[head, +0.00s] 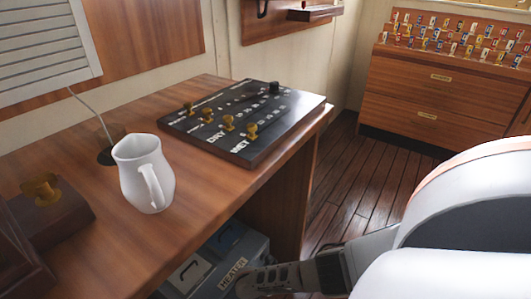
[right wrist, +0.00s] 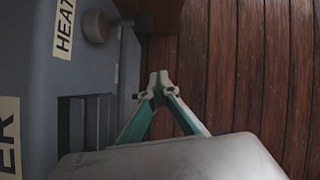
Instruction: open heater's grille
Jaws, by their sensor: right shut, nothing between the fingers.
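The heater is a grey-blue box under the desk, with its top (head: 226,246) showing in the head view. In the right wrist view its grey face (right wrist: 35,70) fills the left side, with HEATER labels and a round knob (right wrist: 97,27). A dark slatted part, apparently the grille (right wrist: 85,122), sits low on that face. My right gripper (right wrist: 156,84) is shut and empty, its fingertips just right of the heater face, apparently apart from it. In the head view my right arm reaches down beside the heater, and the fingertips cannot be made out. My left gripper is in neither view.
The wooden desk (head: 100,220) overhangs the heater. It holds a white jug (head: 145,175) and a black panel (head: 245,122) with brass switches. Bare plank floor (head: 365,185) lies right of the desk. A drawer cabinet (head: 440,95) stands at the back right.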

